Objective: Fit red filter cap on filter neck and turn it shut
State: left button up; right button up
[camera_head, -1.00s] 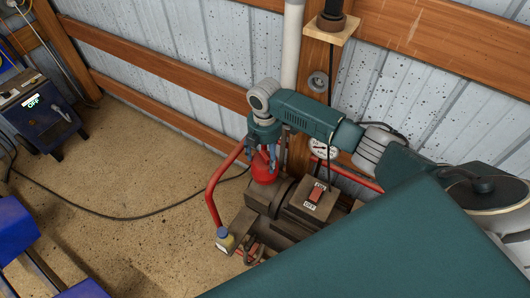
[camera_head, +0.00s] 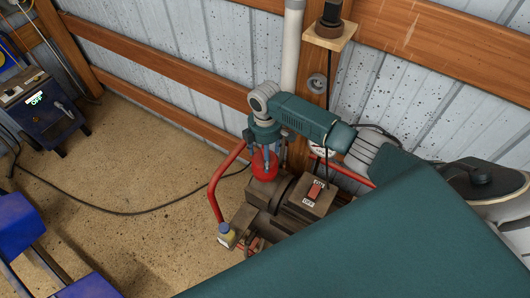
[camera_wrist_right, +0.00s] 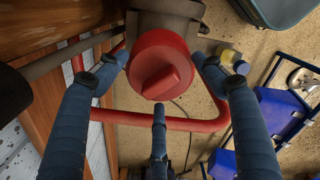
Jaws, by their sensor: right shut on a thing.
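The red filter cap (camera_head: 258,166) is a round cap with a raised bar across its top. It sits at the left end of the dark compressor-like machine (camera_head: 292,207). In the right wrist view the cap (camera_wrist_right: 155,52) is seen from above, against a grey-brown body. The filter neck is hidden beneath it, so I cannot tell how far the cap is seated. My right gripper (camera_wrist_right: 160,75) comes down from above and is shut on the cap, with blue fingers around its sides. My left gripper is not in view.
A red tube frame (camera_head: 214,190) curves around the machine's left side. A small yellowish bottle (camera_head: 226,236) stands at its front left. A red switch (camera_head: 314,192) is on top. A white pipe (camera_head: 291,50) and wooden post stand behind. Open floor lies to the left.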

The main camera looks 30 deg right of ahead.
jog(key=m+p, duration=0.2)
jog(key=m, duration=0.1)
jog(key=shift+s+m, duration=0.1)
jog(key=shift+m, duration=0.2)
jog(key=o, duration=1.5)
jog(key=shift+f+m+p, duration=0.1)
jog(key=shift+m+p, duration=0.2)
jog(key=o, duration=0.4)
jog(key=shift+f, duration=0.1)
jog(key=shift+o, duration=0.4)
jog(key=shift+w, duration=0.2)
jog(key=shift+o, duration=1.2)
jog(key=shift+r, duration=0.2)
